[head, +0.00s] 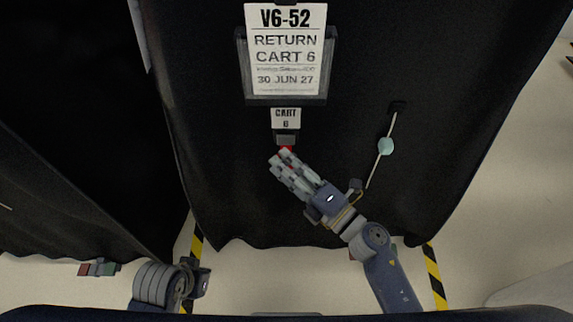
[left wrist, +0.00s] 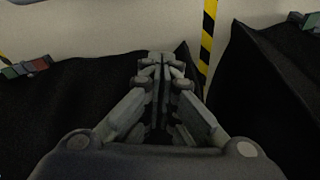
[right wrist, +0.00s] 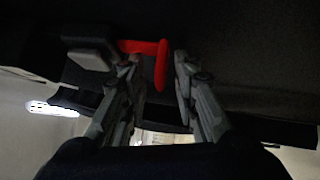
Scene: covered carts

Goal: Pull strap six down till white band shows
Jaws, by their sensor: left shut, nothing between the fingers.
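The cart 6 cover (head: 222,130) is black cloth with a small "CART 6" tag (head: 286,117) in the head view. Below the tag is a grey buckle (head: 287,139) with a red piece (head: 287,149) under it, partly hidden by my right gripper (head: 280,160). In the right wrist view, the red pull (right wrist: 161,66) has a bar and a rounded end, which lies between the open fingers of the right gripper (right wrist: 158,72). A gap shows on its right side; contact on the left is unclear. My left gripper (left wrist: 160,62) is shut and empty, low, away from the strap.
A "RETURN CART 6" placard (head: 286,52) hangs above the tag. A thin cord with a pale bead (head: 386,146) hangs right of the gripper. Another black cover (head: 70,110) stands at left. Yellow-black floor stripes (head: 435,277) run beside the cart; pale floor is open at right.

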